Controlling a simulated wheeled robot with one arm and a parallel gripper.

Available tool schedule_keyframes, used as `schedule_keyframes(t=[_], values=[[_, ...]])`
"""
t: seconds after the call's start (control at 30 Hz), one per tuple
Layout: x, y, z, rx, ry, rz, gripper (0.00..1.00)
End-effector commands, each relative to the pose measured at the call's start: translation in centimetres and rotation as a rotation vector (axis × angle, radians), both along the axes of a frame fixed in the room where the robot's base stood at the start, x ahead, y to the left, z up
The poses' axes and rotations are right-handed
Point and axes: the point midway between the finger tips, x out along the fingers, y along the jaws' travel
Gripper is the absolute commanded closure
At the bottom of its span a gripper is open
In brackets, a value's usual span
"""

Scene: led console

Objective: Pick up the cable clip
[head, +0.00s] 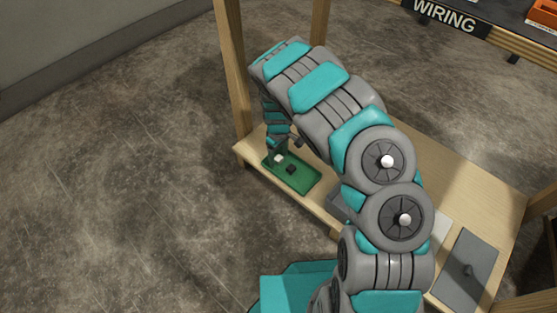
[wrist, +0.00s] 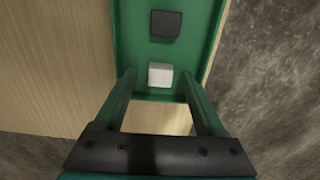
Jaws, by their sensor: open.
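A green tray (head: 307,182) lies on the wooden lower shelf, and a small white block (head: 279,158) and a small black block (head: 291,169) are in it. I cannot tell from their shapes which one is the cable clip. My gripper (head: 275,151) is above the tray's far left end, by the white block. In the wrist view my gripper (wrist: 158,76) is open, its fingers on either side of the white block (wrist: 160,71) with gaps on both sides. I cannot tell whether the tips are down at its height. The black block (wrist: 166,24) is farther up the tray.
The wooden shelf (head: 425,165) has upright posts (head: 233,70) close to my arm. A grey panel with a knob (head: 465,268) lies at its near right. A raised board with a WIRING label (head: 445,16) is at the upper right. My arm hides part of the shelf.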

Motion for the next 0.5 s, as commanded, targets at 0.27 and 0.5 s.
schedule_keyframes(t=[0.27, 0.5], values=[[-0.01, -0.01, -0.07, 0.0, 0.0, -0.001, 0.34], [-0.04, -0.01, -0.06, -0.001, 0.001, -0.001, 0.61]])
